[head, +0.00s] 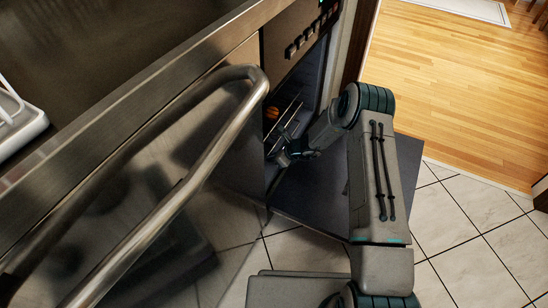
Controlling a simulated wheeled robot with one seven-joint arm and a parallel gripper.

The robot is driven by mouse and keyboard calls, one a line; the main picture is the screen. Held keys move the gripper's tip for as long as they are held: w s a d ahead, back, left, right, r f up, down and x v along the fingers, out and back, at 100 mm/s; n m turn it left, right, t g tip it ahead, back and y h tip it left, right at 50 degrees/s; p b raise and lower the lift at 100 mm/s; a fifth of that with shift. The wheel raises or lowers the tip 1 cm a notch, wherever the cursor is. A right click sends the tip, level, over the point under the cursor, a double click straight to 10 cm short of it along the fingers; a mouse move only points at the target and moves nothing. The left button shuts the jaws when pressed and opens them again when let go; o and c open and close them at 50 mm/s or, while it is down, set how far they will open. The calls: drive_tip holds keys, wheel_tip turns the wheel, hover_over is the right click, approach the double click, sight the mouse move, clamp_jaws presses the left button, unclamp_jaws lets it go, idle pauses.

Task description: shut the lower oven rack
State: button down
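The oven (320,75) stands open near the top middle of the head view, with its door (315,185) swung down below the opening. Part of a wire rack (290,112) shows inside the oven as thin bars, with an orange-brown item (272,112) beside it. I cannot tell whether this is the lower rack. My gripper (283,158) is at the oven opening, just below the visible rack bars. It is small and dark there, and I cannot tell whether its fingers are open, shut or touching the rack.
A large steel handle (215,150) on a shiny front (190,240) fills the left side and hides part of the oven. A steel counter edge (130,85) runs above it. Tiled floor (470,230) is clear at the right, with wooden floor (450,80) beyond.

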drive_tip(key=d+f+p+v, duration=0.1)
drive_tip(key=f+p+v, duration=0.1)
drive_tip(key=v, duration=1.1)
drive_tip(key=shift+s+d+p, duration=0.35)
drive_tip(key=shift+p, duration=0.5)
drive_tip(key=s+r+n+g+h+p, duration=0.1)
drive_tip(key=s+r+n+p, duration=0.3)
drive_tip(key=r, duration=0.8)
drive_tip(key=s+r+n+p, duration=0.35)
drive_tip(key=r+p, duration=0.25)
drive_tip(key=r, duration=0.7)
drive_tip(key=s+r+n+g+h+p, duration=0.15)
drive_tip(key=r+n+p, duration=0.3)
drive_tip(key=r, duration=0.75)
drive_tip(key=s+d+r+n+h+p, duration=0.2)
drive_tip(key=s+d+r+n+p, duration=0.2)
drive_tip(key=s+r+p, duration=0.5)
drive_tip(key=s+d+r+n+t+h+p, duration=0.1)
drive_tip(key=s+d+r+n+h+p, duration=0.2)
drive_tip(key=s+r, duration=1.1)
wheel_tip(320, 180, up, 7)
drive_tip(key=d+n+p, duration=0.2)
drive_tip(key=n+p, duration=0.1)
drive_tip(key=p, duration=0.2)
drive_tip(key=shift+d+n+h+p, duration=0.2)
drive_tip(key=shift+n+h+p, duration=0.15)
drive_tip(key=shift+n, duration=0.05)
drive_tip(key=shift+t, duration=0.25)
